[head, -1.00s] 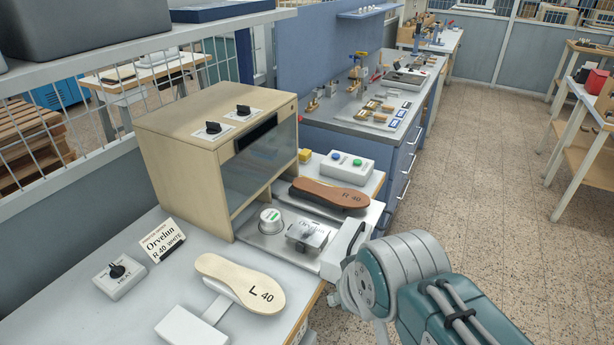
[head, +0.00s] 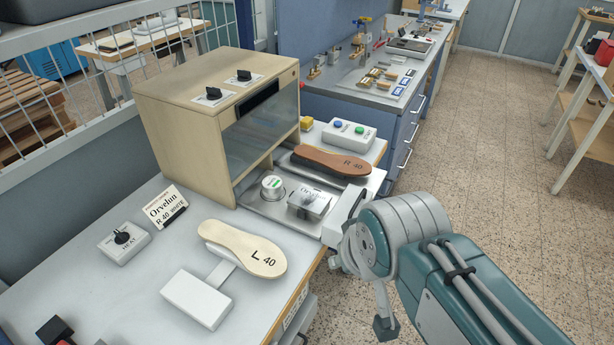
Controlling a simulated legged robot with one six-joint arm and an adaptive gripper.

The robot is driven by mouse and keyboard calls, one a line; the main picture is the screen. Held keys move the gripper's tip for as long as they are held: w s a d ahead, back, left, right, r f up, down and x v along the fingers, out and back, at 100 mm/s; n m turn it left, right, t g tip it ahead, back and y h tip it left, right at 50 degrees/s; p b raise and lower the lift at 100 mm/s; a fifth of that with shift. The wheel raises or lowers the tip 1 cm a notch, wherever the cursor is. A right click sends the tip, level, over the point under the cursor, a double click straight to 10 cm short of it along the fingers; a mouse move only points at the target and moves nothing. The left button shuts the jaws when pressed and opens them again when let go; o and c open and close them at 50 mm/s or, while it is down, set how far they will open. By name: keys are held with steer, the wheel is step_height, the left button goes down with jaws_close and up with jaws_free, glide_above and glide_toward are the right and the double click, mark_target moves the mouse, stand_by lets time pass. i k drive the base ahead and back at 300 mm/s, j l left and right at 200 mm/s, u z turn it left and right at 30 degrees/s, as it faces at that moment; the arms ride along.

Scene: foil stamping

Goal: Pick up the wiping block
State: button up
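I cannot make out for sure which thing is the wiping block. A small yellow block (head: 306,123) sits behind the right side of the beige machine (head: 215,125), close to the button box (head: 348,134). A dark block with some red (head: 57,333) is cut off at the bottom left edge.
A cream L 40 sole (head: 242,248) rests on a white stand at the front. A brown R 40 sole (head: 330,161) lies right of the machine. A metal plate with the Orvelun stamp (head: 309,203) is before the machine.

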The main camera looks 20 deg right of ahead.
mark_target(306, 123)
steer(key=i+l+u, duration=0.2)
steer(key=i+l, duration=0.2)
steer(key=l, duration=0.2)
steer(key=i+l+u, duration=0.1)
steer(key=l, duration=0.25)
steer(key=i+l, duration=0.25)
steer(key=i+l+u, duration=0.15)
steer(key=l, duration=0.3)
steer(key=i+l+u, duration=0.1)
steer(key=l, duration=0.25)
steer(key=i+l+u, duration=0.1)
steer(key=i+l, duration=0.15)
steer(key=l, duration=0.15)
steer(key=i+l+u, duration=0.1)
steer(key=l, duration=0.25)
